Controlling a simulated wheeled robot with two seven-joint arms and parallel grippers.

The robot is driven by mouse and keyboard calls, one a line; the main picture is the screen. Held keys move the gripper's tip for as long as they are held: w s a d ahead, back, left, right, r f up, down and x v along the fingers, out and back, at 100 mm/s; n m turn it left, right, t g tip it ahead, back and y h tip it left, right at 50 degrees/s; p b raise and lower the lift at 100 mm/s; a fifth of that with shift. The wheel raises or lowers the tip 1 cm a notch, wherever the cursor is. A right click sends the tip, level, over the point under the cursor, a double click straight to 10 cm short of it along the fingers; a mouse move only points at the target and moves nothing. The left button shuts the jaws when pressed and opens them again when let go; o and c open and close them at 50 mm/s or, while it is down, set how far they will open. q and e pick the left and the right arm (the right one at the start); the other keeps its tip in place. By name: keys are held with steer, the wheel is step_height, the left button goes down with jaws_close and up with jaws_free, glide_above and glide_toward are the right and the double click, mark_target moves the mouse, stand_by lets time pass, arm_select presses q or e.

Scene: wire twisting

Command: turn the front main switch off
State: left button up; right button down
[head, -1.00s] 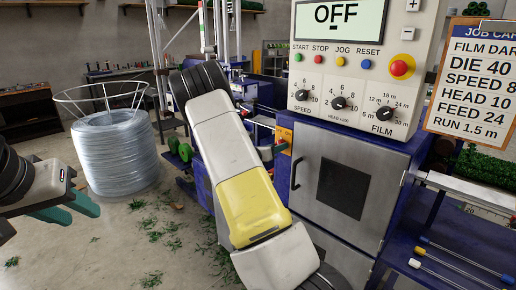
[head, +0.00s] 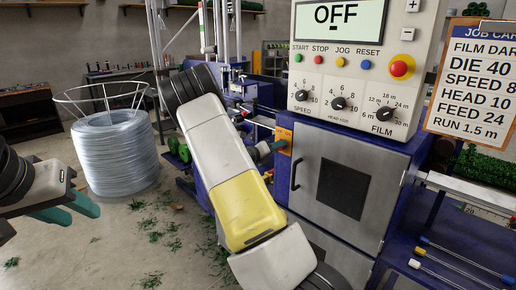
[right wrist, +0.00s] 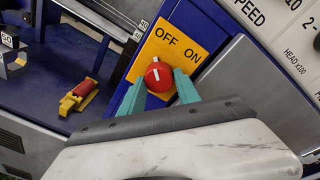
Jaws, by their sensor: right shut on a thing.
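The main switch is a red round knob (right wrist: 158,76) with a short white mark, on an orange plate (right wrist: 150,50) lettered OFF and ON. In the right wrist view the white mark points nearer to OFF than to ON. My right gripper (right wrist: 160,88) has its green fingers on either side of the knob, shut on it. In the head view the plate (head: 284,137) shows left of the cabinet door, and the right gripper (head: 272,148) reaches it; the knob is hidden there. My left gripper (head: 76,210) hangs empty at the left, its fingers apart.
The control panel (head: 325,105) has a display (head: 339,20) reading OFF, with buttons and dials. A cabinet door with a handle (head: 296,174) is right beside the switch. A wire coil (head: 116,160) stands on the floor at left. A job card (head: 471,80) hangs at right.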

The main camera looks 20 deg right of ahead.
steer(key=c, duration=0.9)
jaws_free()
steer(key=shift+o, duration=0.2)
steer(key=v, duration=0.7)
steer(key=shift+s+a, duration=0.15)
steer(key=shift+a, duration=0.25)
